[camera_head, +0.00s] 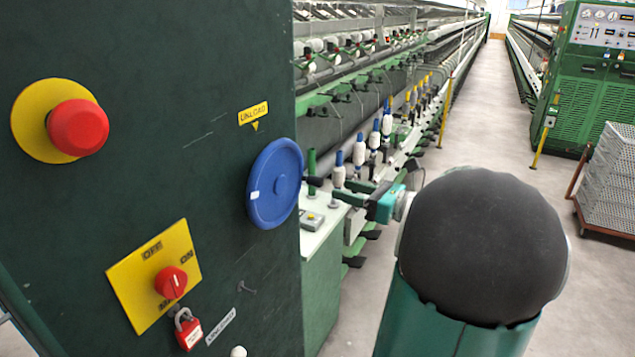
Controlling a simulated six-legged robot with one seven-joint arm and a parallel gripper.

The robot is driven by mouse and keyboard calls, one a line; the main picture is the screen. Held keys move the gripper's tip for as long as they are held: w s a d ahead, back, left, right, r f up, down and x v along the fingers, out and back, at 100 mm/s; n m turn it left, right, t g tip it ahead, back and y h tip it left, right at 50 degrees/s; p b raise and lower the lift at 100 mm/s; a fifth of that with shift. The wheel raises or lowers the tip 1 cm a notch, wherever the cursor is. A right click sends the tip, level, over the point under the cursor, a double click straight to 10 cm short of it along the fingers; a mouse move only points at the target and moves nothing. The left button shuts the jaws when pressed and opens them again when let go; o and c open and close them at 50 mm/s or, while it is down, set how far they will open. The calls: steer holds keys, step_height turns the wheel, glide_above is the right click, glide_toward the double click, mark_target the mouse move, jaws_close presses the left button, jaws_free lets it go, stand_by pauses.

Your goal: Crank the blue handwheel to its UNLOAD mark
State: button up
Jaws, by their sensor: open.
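The blue handwheel (276,190) is mounted on the dark green cabinet face. A white mark (254,195) sits at its left edge, away from the yellow UNLOAD label (253,113), whose pointer faces down just above the wheel.
A red emergency button (78,127), a red OFF/ON switch (171,283) and a red padlock (187,330) are on the cabinet. Bobbins (359,150) stand behind my gripper. The aisle (480,130) is clear; a wire cart (610,180) stands at right.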

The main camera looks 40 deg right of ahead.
mark_target(322, 183)
steer(key=x, duration=0.8)
jaws_close()
